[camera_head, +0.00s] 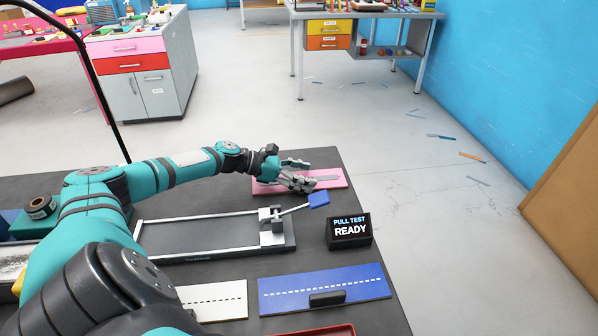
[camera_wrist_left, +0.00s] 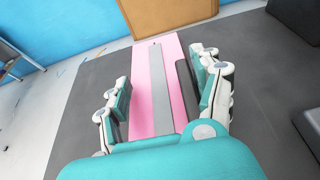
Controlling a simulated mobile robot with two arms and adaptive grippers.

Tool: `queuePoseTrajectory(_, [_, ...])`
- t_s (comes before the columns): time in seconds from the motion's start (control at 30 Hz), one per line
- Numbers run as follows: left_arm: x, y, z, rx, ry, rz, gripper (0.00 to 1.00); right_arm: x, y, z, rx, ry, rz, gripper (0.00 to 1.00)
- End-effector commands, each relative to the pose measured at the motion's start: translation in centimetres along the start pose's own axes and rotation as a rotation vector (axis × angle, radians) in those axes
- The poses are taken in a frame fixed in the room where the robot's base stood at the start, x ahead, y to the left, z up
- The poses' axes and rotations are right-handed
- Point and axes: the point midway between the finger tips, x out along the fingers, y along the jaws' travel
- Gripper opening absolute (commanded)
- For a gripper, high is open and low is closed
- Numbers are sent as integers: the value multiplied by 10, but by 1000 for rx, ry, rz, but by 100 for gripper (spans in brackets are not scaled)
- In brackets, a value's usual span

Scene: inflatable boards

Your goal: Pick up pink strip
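The pink strip (camera_head: 335,185) lies flat at the far edge of the dark table in the head view. A grey band (camera_wrist_left: 159,88) runs along its middle, and a black bar (camera_wrist_left: 187,88) sits by its right side in the left wrist view. My left gripper (camera_head: 303,173) is over the pink strip and hides part of it. In the left wrist view its fingers (camera_wrist_left: 163,98) are spread on either side of the pink strip (camera_wrist_left: 144,85), with no contact clearly visible. The near end of the strip is hidden by the gripper's palm. My right gripper is not in view.
A metal-railed fixture (camera_head: 200,254) with a blue-tipped lever (camera_head: 319,199) stands nearer on the table. A black "PULL TEST READY" display (camera_head: 348,231) stands right of it. A blue board (camera_head: 290,290), a white board (camera_head: 215,308) and a red tray (camera_head: 318,331) lie in front.

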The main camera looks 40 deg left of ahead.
Motion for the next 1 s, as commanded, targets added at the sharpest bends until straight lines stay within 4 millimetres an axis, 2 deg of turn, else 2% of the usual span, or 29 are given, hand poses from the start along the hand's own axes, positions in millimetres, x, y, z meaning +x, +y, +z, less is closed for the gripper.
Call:
queuePoseTrajectory(0.07, [0,0,0,0,0,0,53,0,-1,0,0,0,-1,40])
queuePoseTrajectory(0.47, [0,0,0,0,0,1,1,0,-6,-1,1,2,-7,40])
queuePoseTrajectory(0.83, [-1,0,1,1,0,1,0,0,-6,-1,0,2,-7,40])
queuePoseTrajectory(1.0, [-8,1,19,4,-1,1,0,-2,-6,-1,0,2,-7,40])
